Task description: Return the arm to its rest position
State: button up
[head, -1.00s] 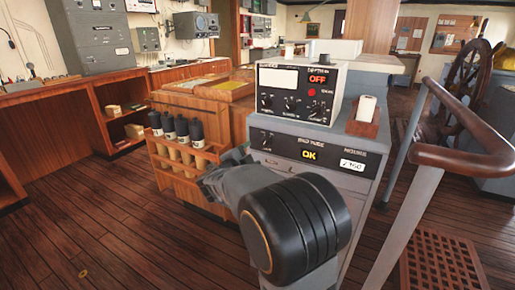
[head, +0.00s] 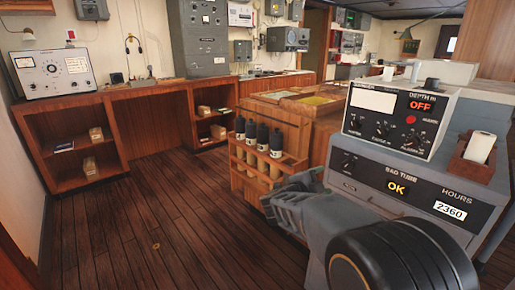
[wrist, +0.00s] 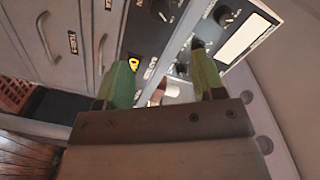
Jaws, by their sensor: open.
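My gripper (wrist: 162,78) shows in the wrist view with its two green fingers apart and nothing between them. Behind the fingers is the face of a grey console with knobs, a white panel and a small yellow display. In the head view my arm reaches in from the lower right, in front of the grey console (head: 440,218). The gripper end (head: 285,208) is beside the console's left edge, near the wooden bottle rack (head: 243,178). Its fingertips are hard to make out there.
The depth sounder (head: 376,103) sits on the console, with a white roll in a wooden holder (head: 471,164) to its right. Dark bottles (head: 262,137) stand in the rack. A wooden counter (head: 145,92) lines the back wall. The plank floor (head: 135,225) at left is clear.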

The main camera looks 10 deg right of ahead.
jog(key=w+a+r+n+t+y+p, duration=0.1)
jog(key=a+r+n+t+y+p, duration=0.5)
jog(key=a+r+n+y+p, duration=0.7)
jog(key=s+a+f+n+g+y+p, duration=0.1)
jog(key=s+n+g+p, duration=0.8)
jog(key=s, duration=1)
jog(key=shift+a+n+g+y+p, duration=0.35)
jog(key=shift+a+n+g+y, duration=0.2)
jog(key=shift+n+y, duration=0.45)
jog(key=shift+s+f, duration=0.1)
